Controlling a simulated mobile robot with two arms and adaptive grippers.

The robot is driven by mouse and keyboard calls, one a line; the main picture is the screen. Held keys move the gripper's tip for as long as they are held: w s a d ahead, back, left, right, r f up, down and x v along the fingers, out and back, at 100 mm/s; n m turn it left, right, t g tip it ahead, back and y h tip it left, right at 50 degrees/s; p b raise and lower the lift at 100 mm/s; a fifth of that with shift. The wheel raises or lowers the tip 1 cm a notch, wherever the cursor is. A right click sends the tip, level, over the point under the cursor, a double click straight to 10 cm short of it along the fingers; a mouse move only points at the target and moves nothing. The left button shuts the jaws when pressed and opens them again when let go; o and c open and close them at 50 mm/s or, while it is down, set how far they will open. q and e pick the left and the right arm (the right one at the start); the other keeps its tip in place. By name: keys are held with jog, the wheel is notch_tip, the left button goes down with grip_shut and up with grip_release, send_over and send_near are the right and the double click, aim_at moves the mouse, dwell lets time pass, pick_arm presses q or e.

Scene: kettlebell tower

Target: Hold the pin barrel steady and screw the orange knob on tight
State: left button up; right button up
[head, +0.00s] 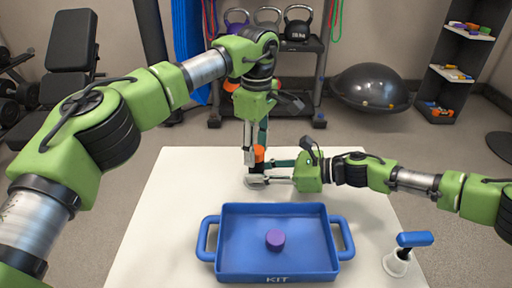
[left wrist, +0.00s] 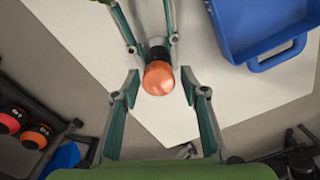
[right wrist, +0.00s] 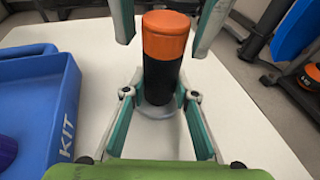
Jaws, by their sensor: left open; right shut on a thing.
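The pin barrel is a black upright cylinder (right wrist: 161,78) on a pale round base, standing on the white table behind the tray. The orange knob (right wrist: 166,35) sits on top of it; it also shows in the head view (head: 259,153) and the left wrist view (left wrist: 158,79). My right gripper (right wrist: 159,95) is shut on the barrel low down, a finger on each side. My left gripper (left wrist: 160,77) points down from above, open, its fingers on either side of the knob with gaps. How far the knob is threaded cannot be told.
A blue tray (head: 228,270) marked KIT, holding a purple round piece (head: 275,239), stands in front of the barrel. A blue-handled tool (head: 414,240) stands in a white cup (head: 396,264) at front right. The table (head: 180,190) is bare to the left. A kettlebell rack (head: 310,75) stands behind.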

aim_at(257, 149)
pick_arm(q)
jog(key=shift+r, duration=3)
pick_arm(e)
jog(key=shift+f, duration=0.15)
pick_arm(q)
jog(key=shift+r, duration=0.1)
notch_tip(257, 149, up, 7)
jog(key=shift+r, duration=0.2)
jog(key=shift+w, duration=0.15)
pick_arm(e)
jog(key=o, duration=1.3)
jog(key=v, duration=1.2)
